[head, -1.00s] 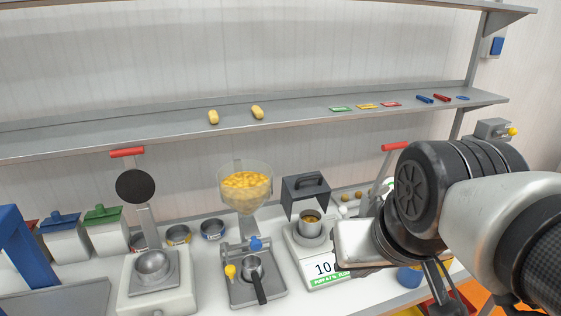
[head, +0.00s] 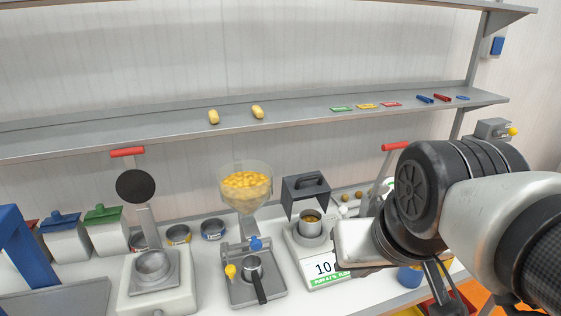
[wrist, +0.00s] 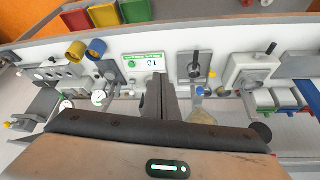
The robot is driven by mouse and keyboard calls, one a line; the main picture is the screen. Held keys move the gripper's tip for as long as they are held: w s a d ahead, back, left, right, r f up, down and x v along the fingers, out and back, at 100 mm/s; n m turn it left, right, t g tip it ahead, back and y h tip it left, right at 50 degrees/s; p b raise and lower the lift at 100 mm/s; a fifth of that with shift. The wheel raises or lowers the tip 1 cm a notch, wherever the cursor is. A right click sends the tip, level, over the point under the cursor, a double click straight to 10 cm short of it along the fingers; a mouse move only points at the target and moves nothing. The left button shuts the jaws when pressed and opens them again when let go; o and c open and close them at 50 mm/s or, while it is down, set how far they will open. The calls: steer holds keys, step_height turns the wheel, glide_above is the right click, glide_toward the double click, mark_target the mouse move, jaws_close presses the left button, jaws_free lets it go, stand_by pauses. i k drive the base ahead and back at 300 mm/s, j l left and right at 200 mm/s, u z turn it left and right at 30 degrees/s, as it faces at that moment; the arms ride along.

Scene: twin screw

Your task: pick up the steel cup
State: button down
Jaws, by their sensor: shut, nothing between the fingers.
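The steel cup (head: 310,223) stands upright on the pan of a white scale (head: 331,270) right of centre in the head view, with something yellowish-brown inside it. The scale's display reads 10. My gripper (wrist: 161,80) shows in the wrist view with its two dark fingers together and nothing between them. It is above the bench and apart from the cup. I cannot make out the cup clearly in the wrist view. My arm covers the right of the head view.
A hopper (head: 246,185) of yellow pieces stands left of the scale, above a long-handled cup (head: 253,267). A dark box (head: 305,194) with a handle stands behind the steel cup. A press with a red handle (head: 127,152) is at left. A shelf (head: 290,118) crosses above the bench.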

mark_target(310, 219)
steer(key=l+u, duration=0.45)
steer(key=l, duration=0.4)
steer(key=l+u, duration=0.45)
steer(key=l, duration=0.4)
